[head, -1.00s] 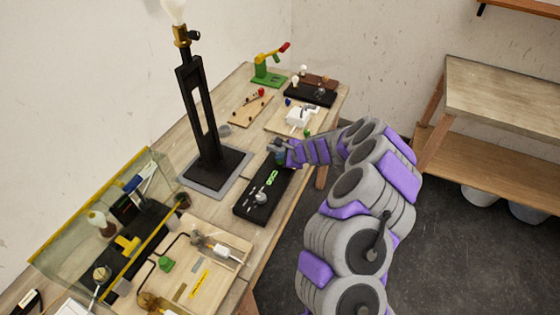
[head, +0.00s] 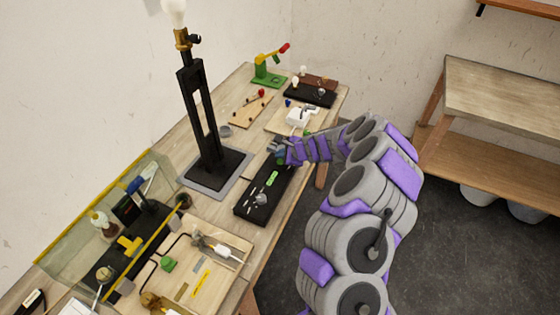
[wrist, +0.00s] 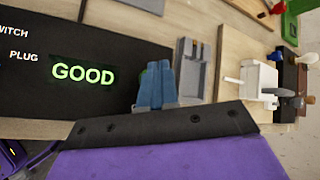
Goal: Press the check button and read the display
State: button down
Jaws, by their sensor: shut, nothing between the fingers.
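The black tester box (head: 256,200) lies on the bench in front of the lamp. Its display (head: 271,179) is lit green, and in the wrist view the display (wrist: 83,75) reads "GOOD". White labels on the box beside it include "PLUG". My gripper (head: 279,150) is at the far end of the box. In the wrist view my gripper's blue fingers (wrist: 156,85) are closed together at the box's end, right of the display. A bit of green shows behind the fingers; the check button itself is mostly hidden, and I cannot tell if they touch it.
The tall black lamp (head: 198,120) with a bulb stands behind the box. A glass-sided bin (head: 110,215) and a wooden wiring board (head: 205,270) are at the near left. A green clamp (head: 268,72) and small boards sit at the far end.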

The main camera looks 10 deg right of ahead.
jog(key=shift+r+p, duration=1.75)
jog(key=shift+r, duration=0.7)
